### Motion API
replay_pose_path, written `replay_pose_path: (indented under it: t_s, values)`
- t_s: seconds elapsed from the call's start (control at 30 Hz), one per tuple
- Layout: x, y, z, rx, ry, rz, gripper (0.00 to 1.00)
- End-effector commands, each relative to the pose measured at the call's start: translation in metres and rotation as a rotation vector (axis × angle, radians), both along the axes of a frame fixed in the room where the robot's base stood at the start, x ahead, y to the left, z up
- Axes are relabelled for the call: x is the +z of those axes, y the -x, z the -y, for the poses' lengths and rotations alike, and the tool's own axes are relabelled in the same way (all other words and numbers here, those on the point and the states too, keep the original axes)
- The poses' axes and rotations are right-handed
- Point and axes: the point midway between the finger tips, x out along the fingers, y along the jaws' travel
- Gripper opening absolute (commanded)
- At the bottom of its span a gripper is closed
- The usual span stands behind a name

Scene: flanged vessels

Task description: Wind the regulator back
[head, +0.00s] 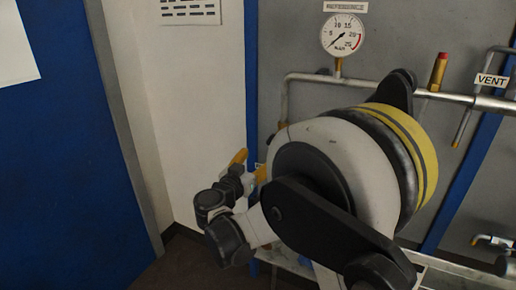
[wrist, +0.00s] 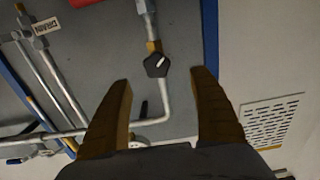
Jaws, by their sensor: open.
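The regulator appears to be the black faceted knob (wrist: 157,65) with a white pointer mark, in the wrist view. It sits on a pipe with a brass-coloured fitting. My gripper (wrist: 162,79) is open and empty. Its two fingers lie either side of the knob's line, with the knob showing just beyond and between the tips. I cannot tell the distance to it. In the head view my gripper (head: 249,165) is small, near the grey panel's left edge, and my arm hides the knob there.
A round gauge (head: 343,35) labelled REFERENCE stands above a horizontal pipe (head: 310,77). A VENT tag (head: 491,80) and a red-topped brass fitting (head: 438,71) are at the right. The wrist view shows a DRAIN tag (wrist: 46,25) and a slotted white plate (wrist: 270,121).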

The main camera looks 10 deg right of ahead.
Motion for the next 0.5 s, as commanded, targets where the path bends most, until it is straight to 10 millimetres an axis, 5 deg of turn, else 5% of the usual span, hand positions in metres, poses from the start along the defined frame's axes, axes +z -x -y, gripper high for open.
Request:
replay_pose_path:
  t_s: [0.5]
  values:
    - [-0.005,-0.065,0.05,-0.013,0.02,-0.007,0.72]
